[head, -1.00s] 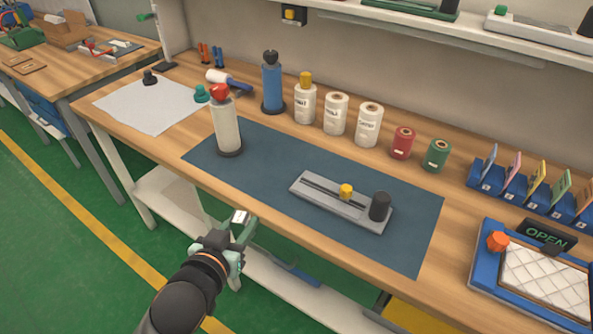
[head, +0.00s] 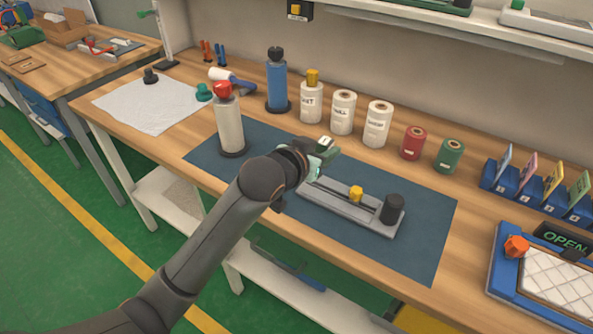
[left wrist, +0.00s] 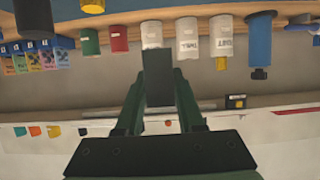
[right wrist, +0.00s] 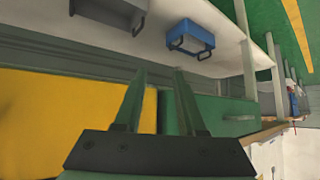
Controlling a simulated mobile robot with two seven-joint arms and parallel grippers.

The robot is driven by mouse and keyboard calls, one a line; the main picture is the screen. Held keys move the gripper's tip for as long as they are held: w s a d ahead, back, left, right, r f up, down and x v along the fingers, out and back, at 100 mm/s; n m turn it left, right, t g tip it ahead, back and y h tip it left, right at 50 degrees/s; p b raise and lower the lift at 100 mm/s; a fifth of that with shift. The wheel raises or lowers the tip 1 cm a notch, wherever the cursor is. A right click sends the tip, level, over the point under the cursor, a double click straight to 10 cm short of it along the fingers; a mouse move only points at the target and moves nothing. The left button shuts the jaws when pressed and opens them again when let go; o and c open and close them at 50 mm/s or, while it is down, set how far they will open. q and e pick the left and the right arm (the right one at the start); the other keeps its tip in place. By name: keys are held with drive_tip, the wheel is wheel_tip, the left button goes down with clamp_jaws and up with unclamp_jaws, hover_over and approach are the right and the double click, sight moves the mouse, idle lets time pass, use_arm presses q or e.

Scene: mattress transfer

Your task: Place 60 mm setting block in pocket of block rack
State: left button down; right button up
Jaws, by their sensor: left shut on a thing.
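My left gripper (head: 322,155) is shut on a small block, the setting block, held above the far edge of the dark blue mat (head: 420,255). In the left wrist view the block (left wrist: 158,78) is a plain dark grey rectangle between the fingers; in the head view only a small pale and green end shows. My right gripper (right wrist: 160,75) is open and empty in the right wrist view, near the under-bench area; it is outside the head view. I cannot tell for certain which object is the block rack.
A grey slotted fixture (head: 375,221) with a yellow knob and black cylinder lies on the mat, close to my left gripper. A white bottle (head: 230,130) stands left. White spools (head: 343,113) line the back. Blue holders (head: 527,186) with coloured cards stand right.

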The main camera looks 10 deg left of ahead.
use_arm(q)
drive_tip(key=w+a+f, duration=0.2)
drive_tip(key=a, duration=0.1)
drive_tip(key=w+a+f, duration=0.1)
drive_tip(key=a+f, duration=0.2)
drive_tip(key=w+a+f, duration=0.2)
drive_tip(key=a, duration=0.1)
drive_tip(key=shift+w+a+f+b, duration=0.2)
drive_tip(key=shift+w+f+b, duration=0.1)
drive_tip(key=shift+w+f, duration=0.1)
drive_tip(key=f, duration=0.3)
drive_tip(key=shift+w+a+f, duration=0.1)
drive_tip(key=shift+a, duration=0.25)
drive_tip(key=shift+f, duration=0.4)
drive_tip(key=c, duration=1)
unclamp_jaws()
drive_tip(key=shift+f, duration=0.25)
drive_tip(key=o, duration=0.5)
drive_tip(key=shift+r, duration=0.1)
